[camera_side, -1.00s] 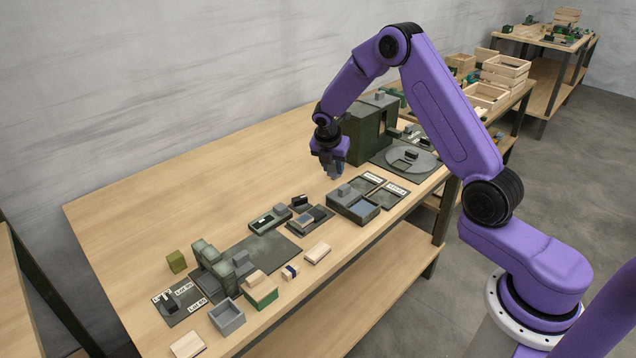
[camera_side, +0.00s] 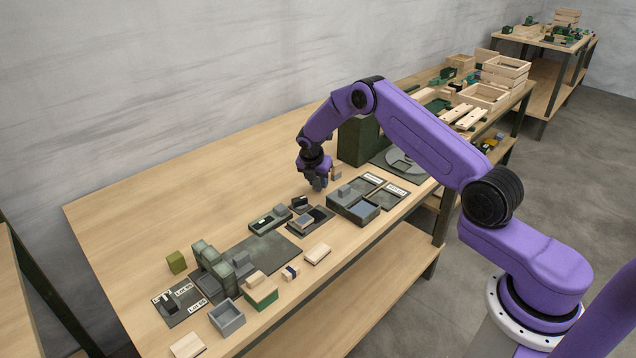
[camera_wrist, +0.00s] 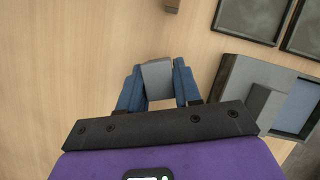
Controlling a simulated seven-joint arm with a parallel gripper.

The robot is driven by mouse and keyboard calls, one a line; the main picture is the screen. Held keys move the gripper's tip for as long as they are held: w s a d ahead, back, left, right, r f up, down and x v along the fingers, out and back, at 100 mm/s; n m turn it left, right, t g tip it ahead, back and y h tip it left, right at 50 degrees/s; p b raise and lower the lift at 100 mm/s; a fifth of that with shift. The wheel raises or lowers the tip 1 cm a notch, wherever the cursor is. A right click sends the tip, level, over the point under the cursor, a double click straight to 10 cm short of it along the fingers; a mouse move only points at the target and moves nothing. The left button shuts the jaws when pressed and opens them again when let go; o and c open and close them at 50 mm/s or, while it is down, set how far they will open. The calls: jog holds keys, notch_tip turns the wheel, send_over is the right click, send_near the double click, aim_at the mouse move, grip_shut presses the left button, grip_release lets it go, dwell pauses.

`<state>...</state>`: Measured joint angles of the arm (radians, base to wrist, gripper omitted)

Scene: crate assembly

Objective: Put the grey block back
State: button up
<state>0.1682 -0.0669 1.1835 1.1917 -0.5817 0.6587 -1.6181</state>
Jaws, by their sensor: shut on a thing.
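My gripper (camera_wrist: 158,88) shows in the wrist view with its blue fingers shut on a grey block (camera_wrist: 157,74). The block sits between the fingertips, over bare wooden table. In the side view my gripper (camera_side: 318,187) hangs low over the table, behind and to the left of a dark grey tray; the held block is too small to make out there. The tray (camera_side: 358,212) has a grey block (camera_side: 345,189) on it. In the wrist view the tray (camera_wrist: 228,82) is right of my gripper, with a grey block (camera_wrist: 262,106) in it.
Two dark framed plates (camera_wrist: 252,17) lie beyond the tray. A small brown block (camera_wrist: 172,5) stands ahead of my gripper. A dark green cabinet (camera_side: 357,142) stands behind. Several small fixtures, including a dark mat (camera_side: 262,250), lie to the left. The table's back left is clear.

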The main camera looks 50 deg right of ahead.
jog(key=shift+f, duration=0.5)
jog(key=shift+f, duration=0.15)
jog(key=o, duration=0.9)
jog(key=shift+o, duration=0.2)
jog(key=v, duration=1.2)
jog(key=shift+a+r, duration=0.2)
